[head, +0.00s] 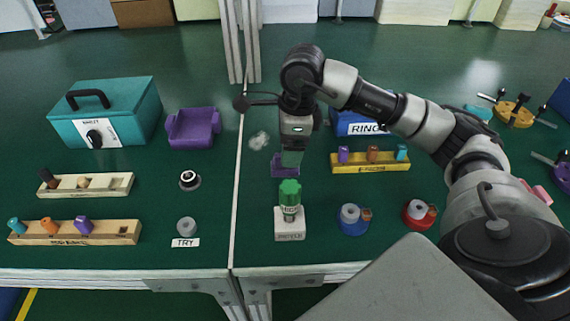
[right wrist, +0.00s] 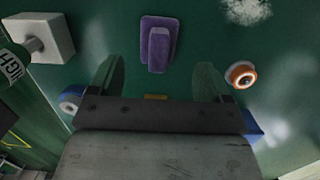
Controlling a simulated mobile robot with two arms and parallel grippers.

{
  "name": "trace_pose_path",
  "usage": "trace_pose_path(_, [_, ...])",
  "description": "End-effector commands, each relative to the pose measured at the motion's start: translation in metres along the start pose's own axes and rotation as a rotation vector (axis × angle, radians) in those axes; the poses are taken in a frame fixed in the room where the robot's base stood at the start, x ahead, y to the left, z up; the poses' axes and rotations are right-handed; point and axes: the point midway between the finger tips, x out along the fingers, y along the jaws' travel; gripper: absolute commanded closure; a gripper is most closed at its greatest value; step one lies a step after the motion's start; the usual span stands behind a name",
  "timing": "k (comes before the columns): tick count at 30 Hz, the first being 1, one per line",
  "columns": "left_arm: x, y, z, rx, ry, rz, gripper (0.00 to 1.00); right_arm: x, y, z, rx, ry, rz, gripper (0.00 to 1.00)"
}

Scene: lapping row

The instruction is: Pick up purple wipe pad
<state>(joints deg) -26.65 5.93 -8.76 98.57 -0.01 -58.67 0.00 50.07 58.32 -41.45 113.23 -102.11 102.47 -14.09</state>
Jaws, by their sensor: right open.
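The purple wipe pad (head: 283,171) lies on the green table just right of the white dividing line in the head view. In the right wrist view the pad (right wrist: 146,44) has a raised grip along its middle and lies just beyond the fingertips. My right gripper (head: 291,160) is above the pad, pointing down, and partly covers it in the head view. In the right wrist view my right gripper (right wrist: 158,76) has its two fingers wide apart, with nothing between them. My left gripper is not in view.
A green-topped bottle (head: 289,195) on a white block stands just in front of the pad. A yellow rack (head: 370,166) with pegs and a blue RING box (head: 360,124) are to the right. A purple tray (head: 193,128) and a teal box (head: 105,112) are left of the line.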

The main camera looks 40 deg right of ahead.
Motion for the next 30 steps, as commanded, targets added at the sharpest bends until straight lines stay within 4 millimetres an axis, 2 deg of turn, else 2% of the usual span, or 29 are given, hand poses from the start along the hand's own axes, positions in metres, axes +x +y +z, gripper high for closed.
trace_pose_path(7, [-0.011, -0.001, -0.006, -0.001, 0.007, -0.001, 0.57, 0.039, 0.003, 0.004, 0.0, 0.002, 0.004, 0.21])
trace_pose_path(15, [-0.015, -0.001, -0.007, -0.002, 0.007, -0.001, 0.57, 0.044, 0.003, 0.004, 0.0, 0.0, 0.001, 0.21])
trace_pose_path(17, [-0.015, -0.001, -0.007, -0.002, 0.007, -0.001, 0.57, 0.044, 0.003, 0.004, 0.0, 0.0, 0.001, 0.29])
trace_pose_path(26, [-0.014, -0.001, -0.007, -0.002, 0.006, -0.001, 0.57, 0.043, 0.003, 0.004, 0.0, 0.0, 0.001, 0.75])
trace_pose_path(30, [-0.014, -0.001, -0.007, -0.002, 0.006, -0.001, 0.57, 0.043, 0.003, 0.004, 0.0, 0.0, 0.001, 0.75])
